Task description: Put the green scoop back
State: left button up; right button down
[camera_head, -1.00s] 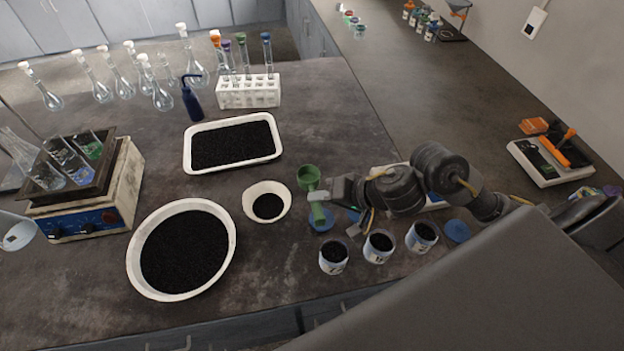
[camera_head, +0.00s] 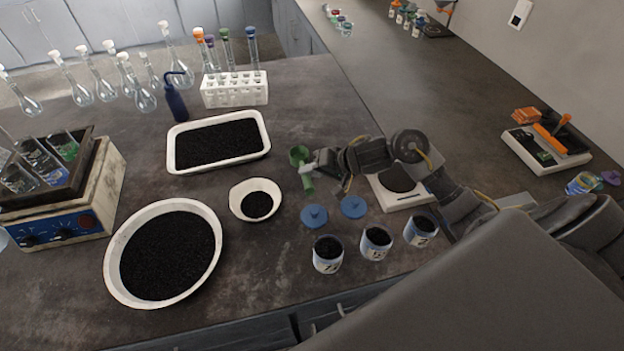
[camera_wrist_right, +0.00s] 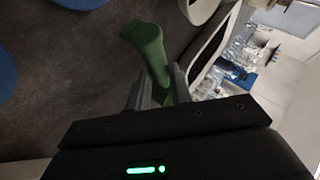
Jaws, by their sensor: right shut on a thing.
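The green scoop (camera_head: 301,158) is held in my right gripper (camera_head: 313,168), in the air above the worktop, to the right of the white bowl (camera_head: 235,197). In the right wrist view the scoop (camera_wrist_right: 148,45) sits between the two fingers of my right gripper (camera_wrist_right: 160,85), which are shut on it. Its far end points away from the wrist. My left gripper does not show in the head view.
A rectangular white tray (camera_head: 172,150) and a large round dish (camera_head: 115,288) hold black grains. Three jars, the nearest one (camera_head: 327,266), stand at the front beside two blue lids (camera_head: 314,217). A balance (camera_head: 405,201) is under my right arm. A shaker (camera_head: 80,215) stands left.

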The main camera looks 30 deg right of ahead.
notch_tip(320, 180, down, 3)
jog(key=shift+w+f+b, duration=0.15)
jog(key=shift+f+b, duration=0.05)
jog(key=shift+b, duration=0.15)
jog(key=c, duration=1.5)
grip_release()
jog(key=shift+f, duration=0.1)
jog(key=shift+c, duration=0.2)
jog(key=shift+d+r, duration=0.2)
jog(key=shift+r, duration=0.1)
jog(key=p+v, duration=0.2)
jog(key=v, duration=0.9)
jog(key=shift+s+r, duration=0.15)
jog(key=shift+s, duration=0.2)
